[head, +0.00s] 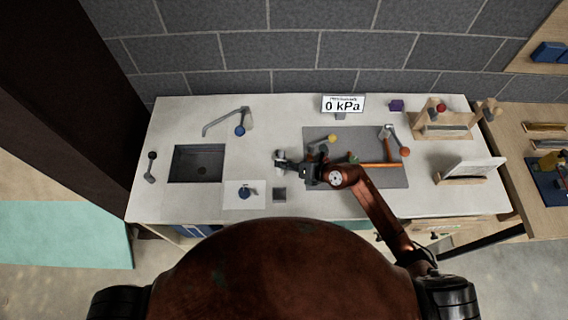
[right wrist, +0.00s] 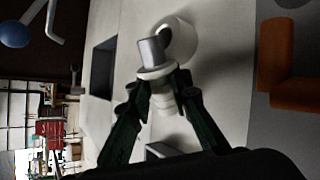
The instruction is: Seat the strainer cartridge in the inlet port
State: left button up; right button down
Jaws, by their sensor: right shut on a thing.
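My right gripper (head: 286,164) reaches left over the worktop. In the right wrist view my right gripper (right wrist: 160,88) is shut on a pale piece, apparently the strainer cartridge (right wrist: 163,101), with a white flange and a grey cylindrical end. The grey end points away from the wrist. A white round cup-like part (right wrist: 179,39), possibly the inlet port, lies just beyond and beside that end. I cannot tell whether the two touch, and no insertion is visible. In the head view the gripper mostly hides the cartridge. My left gripper is not in view.
A sink (head: 197,163) and tap (head: 222,119) are at the left. A grey mat (head: 320,135) carries an orange pipe (head: 380,165) and small parts. A pressure sign (head: 343,104) reads 0 kPa. Wooden racks stand at the right.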

jog(key=shift+f, duration=0.15)
jog(key=shift+f, duration=0.15)
jog(key=c, duration=1.8)
grip_release()
jog(key=shift+o, duration=0.2)
jog(key=shift+s, duration=0.1)
jog(key=shift+b, duration=0.6)
jog(key=v, duration=0.8)
jog(key=shift+w+d+b, duration=0.1)
jog(key=shift+w+b, duration=0.2)
